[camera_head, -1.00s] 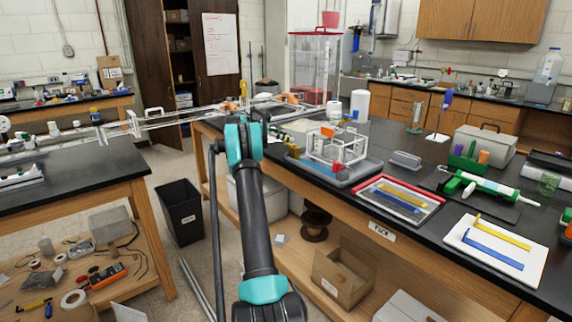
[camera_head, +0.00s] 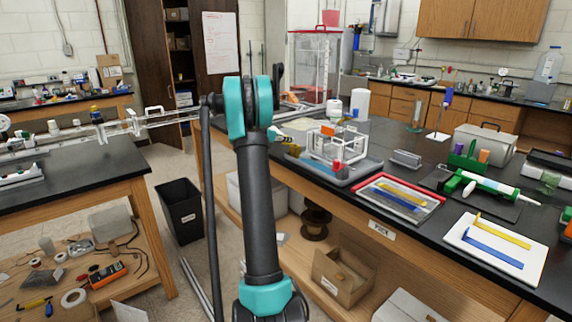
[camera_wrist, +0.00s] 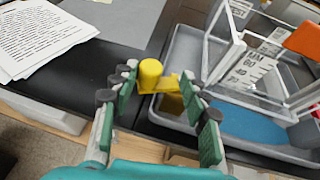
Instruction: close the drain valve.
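A yellow valve piece (camera_wrist: 150,73) with a round upright knob and a flat lever shows in the wrist view at the near edge of a grey tray (camera_wrist: 187,47). I take it to be the drain valve. My gripper (camera_wrist: 155,90) is open, with its green-padded fingers on either side of the yellow piece. The right fingers are close to the lever's end; I cannot tell if they touch it. In the head view, the grey tray (camera_head: 352,180) stands on the dark bench, and my arm hides most of my gripper.
A clear box frame (camera_wrist: 240,65) with a printed scale and an orange part (camera_wrist: 304,40) stands in the tray, right of my gripper. Printed sheets (camera_wrist: 38,38) lie to the left. A red-rimmed tray (camera_head: 399,198) with blue and yellow tools is on the bench.

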